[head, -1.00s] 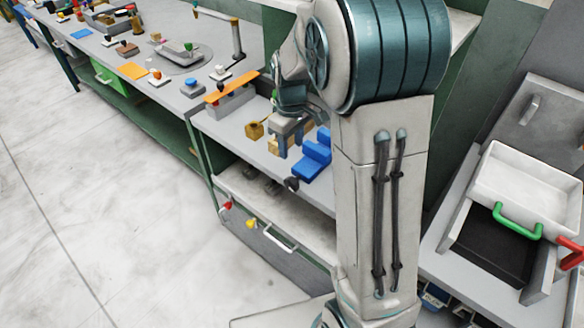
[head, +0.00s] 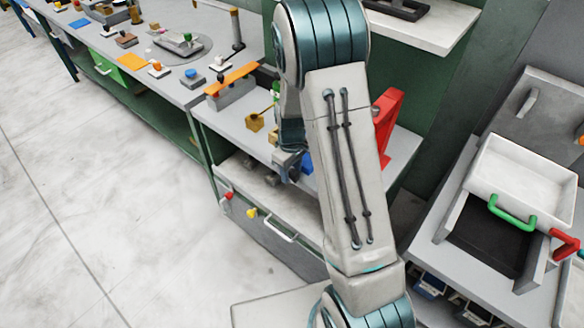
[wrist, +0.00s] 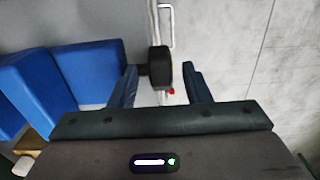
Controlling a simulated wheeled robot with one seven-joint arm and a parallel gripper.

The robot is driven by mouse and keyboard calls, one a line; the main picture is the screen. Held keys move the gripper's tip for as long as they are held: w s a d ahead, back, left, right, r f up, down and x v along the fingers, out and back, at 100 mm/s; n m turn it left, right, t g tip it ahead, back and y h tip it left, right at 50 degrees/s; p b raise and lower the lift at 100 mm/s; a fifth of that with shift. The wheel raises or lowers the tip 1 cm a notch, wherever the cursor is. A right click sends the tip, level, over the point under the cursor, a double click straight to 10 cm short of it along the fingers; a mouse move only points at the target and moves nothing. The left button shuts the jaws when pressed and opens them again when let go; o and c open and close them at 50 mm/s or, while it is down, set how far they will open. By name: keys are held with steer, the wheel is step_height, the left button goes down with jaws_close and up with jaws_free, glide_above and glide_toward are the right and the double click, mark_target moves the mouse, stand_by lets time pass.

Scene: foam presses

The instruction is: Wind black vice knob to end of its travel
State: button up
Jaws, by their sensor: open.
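The blue vice (wrist: 58,80) fills the left of the wrist view. Its black knob (wrist: 159,67) sticks out to the right on a short dark shaft. My gripper (wrist: 160,80) is open, with one finger left of the knob and one right of it in the picture. A gap shows between the knob and the right finger; the left finger is close to the shaft. I cannot tell the exact depth. In the head view my arm covers most of the vice (head: 307,163), and the knob is hidden behind my gripper (head: 289,168).
The bench has a brass-coloured piece (head: 255,122) and an orange-topped block (head: 230,80) left of my arm. A red frame (head: 388,118) stands to its right. Below is a drawer with a pale handle (head: 280,236). Open floor lies at left.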

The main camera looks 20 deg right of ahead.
jaws_close()
steer(key=shift+d+f+t+b, duration=0.1)
steer(key=shift+f+t+b, duration=0.2)
steer(key=shift+b, duration=0.8)
